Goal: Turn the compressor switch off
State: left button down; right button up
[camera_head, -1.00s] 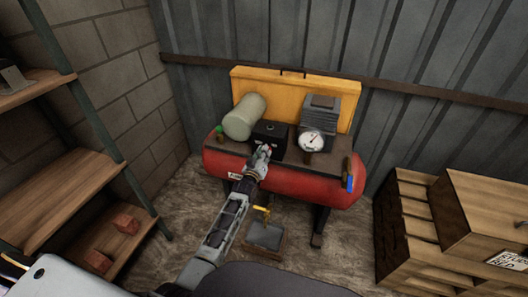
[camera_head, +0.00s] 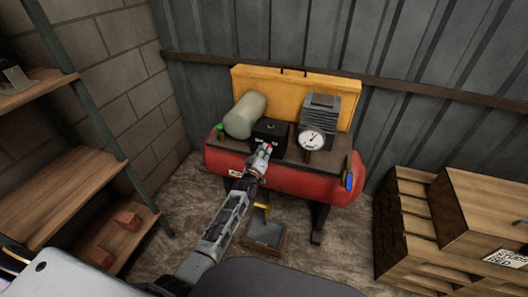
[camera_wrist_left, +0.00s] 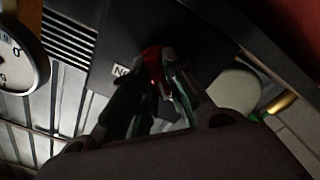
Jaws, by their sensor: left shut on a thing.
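The compressor has a red tank (camera_head: 290,175) and stands against the metal wall. A black switch box (camera_head: 270,132) sits on its top, left of the gauge. My left gripper (camera_head: 264,149) is at the front of this box. In the left wrist view the gripper fingers (camera_wrist_left: 165,85) are shut on a red switch knob (camera_wrist_left: 152,57), next to a white label (camera_wrist_left: 122,72) that is partly hidden. The fingers cover most of the knob, so its turn position cannot be told. My right gripper is not in view.
A round white gauge (camera_head: 311,138) and a grey-green cylinder (camera_head: 245,115) flank the box. A yellow panel (camera_head: 285,85) stands behind. Wooden shelves (camera_head: 65,195) are at left, wooden crates (camera_head: 410,235) at right. A small tray (camera_head: 266,232) lies on the floor below.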

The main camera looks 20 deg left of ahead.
pick_arm(q)
jog(key=shift+f, duration=0.1)
jog(key=c, duration=1.4)
grip_release()
jog(key=shift+c, duration=0.2)
jog(key=s, duration=1.2)
jog(key=shift+a, duration=0.2)
